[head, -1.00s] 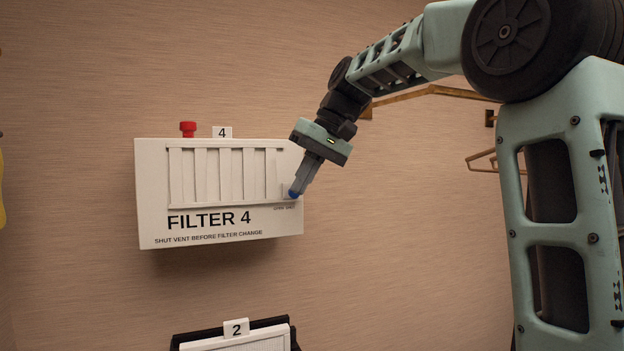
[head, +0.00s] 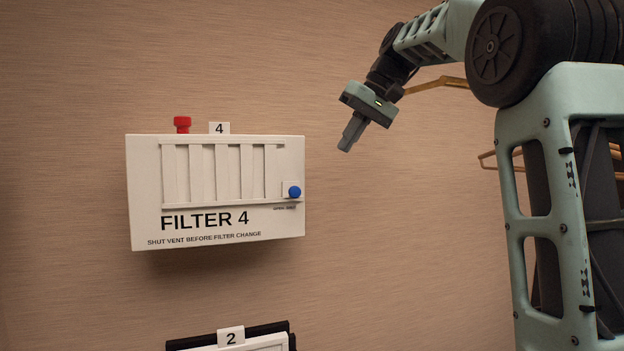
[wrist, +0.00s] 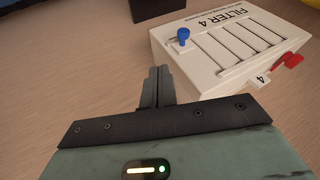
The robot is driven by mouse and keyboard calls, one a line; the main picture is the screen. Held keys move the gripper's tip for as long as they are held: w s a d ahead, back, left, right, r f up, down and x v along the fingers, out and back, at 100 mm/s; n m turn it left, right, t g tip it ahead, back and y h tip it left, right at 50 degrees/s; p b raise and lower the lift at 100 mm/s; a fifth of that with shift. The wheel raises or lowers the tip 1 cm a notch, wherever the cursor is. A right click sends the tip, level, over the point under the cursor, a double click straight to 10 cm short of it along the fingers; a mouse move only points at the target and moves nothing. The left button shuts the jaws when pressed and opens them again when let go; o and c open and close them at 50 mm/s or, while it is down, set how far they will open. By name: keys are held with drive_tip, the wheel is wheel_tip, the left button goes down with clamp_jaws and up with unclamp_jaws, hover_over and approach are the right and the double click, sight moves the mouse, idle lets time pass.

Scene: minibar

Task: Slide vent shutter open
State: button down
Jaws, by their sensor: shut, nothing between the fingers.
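The white filter box (head: 140,190), marked FILTER 4, is on the wall at left centre in the head view. Its front has a vent shutter (head: 222,174) of upright white slats. A blue knob (head: 294,192) sits on a small plate at the shutter's right end, above tiny lettering. In the wrist view the knob (wrist: 183,35) stands at the box's near left corner, and thin dark lines show between the slats. My gripper (head: 346,147) is shut and empty, up and right of the knob and clear of the box. Its closed fingers (wrist: 158,75) show in the wrist view.
A unit with a tag marked 2 (head: 231,335) is below. A brass-coloured rail (head: 437,84) lies behind my arm.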

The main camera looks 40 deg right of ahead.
sight(292, 188)
drive_tip(key=w+a+f+p, duration=0.2)
drive_tip(key=w+a+f, duration=0.2)
drive_tip(key=a+f, duration=0.2)
drive_tip(key=shift+w+f, duration=0.35)
drive_tip(key=shift+f, duration=0.8)
drive_tip(key=shift+a, duration=0.1)
drive_tip(key=shift+a, duration=0.1)
drive_tip(key=shift+w+a, duration=0.2)
drive_tip(key=shift+a, duration=0.5)
drive_tip(key=shift+w+a, duration=0.2)
drive_tip(key=shift+a, duration=0.5)
drive_tip(key=shift+r, duration=0.1)
